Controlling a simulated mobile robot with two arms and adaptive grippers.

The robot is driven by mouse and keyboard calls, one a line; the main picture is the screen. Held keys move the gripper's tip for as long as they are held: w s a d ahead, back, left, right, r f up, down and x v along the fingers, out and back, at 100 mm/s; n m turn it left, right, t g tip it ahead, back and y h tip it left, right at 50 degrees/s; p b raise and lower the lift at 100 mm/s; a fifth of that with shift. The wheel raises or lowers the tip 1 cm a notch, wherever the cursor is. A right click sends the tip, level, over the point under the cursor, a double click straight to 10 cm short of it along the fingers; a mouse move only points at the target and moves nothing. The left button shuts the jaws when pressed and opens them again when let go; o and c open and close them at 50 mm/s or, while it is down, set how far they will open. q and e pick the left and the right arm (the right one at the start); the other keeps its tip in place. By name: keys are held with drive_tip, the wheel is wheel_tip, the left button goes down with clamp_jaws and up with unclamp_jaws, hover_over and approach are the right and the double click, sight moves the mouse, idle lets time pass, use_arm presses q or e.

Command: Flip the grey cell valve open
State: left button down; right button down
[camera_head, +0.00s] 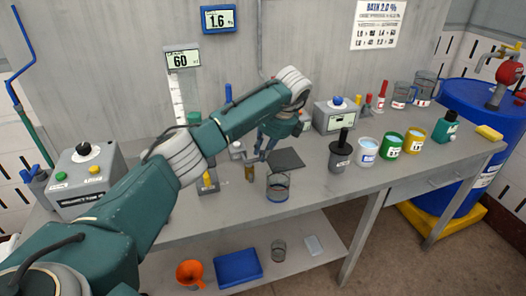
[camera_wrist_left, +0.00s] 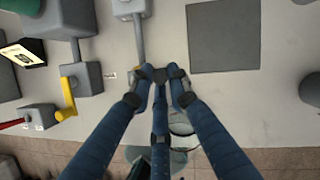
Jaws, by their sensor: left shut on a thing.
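The grey cell valve (camera_wrist_left: 138,38) shows in the left wrist view as a grey block with a straight grey lever pointing down the picture. The lever's free end reaches my left gripper (camera_wrist_left: 160,76), whose fingertips are closed together on it. In the head view my left gripper (camera_head: 262,152) is low over the bench, left of the dark square mat (camera_head: 287,159); the arm and fingers hide most of the valve there. A yellow-handled valve (camera_wrist_left: 67,92) is to the left in the wrist view, with a red handle (camera_wrist_left: 14,124) farther left. My right gripper is out of view.
A glass beaker (camera_head: 278,188) stands near the bench's front edge, close to the gripper. A dark lidded pot (camera_head: 340,155) and several coloured tubs stand to the right. A grey control box (camera_head: 82,180) is at the left. The mat is bare.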

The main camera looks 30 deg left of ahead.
use_arm(q)
drive_tip(key=c, duration=1.7)
unclamp_jaws()
drive_tip(key=shift+w+r, duration=0.1)
drive_tip(key=shift+w, duration=0.05)
drive_tip(key=shift+w+d, duration=0.1)
drive_tip(key=v, duration=1.1)
drive_tip(key=shift+d+r, duration=0.25)
drive_tip(key=shift+r, duration=0.1)
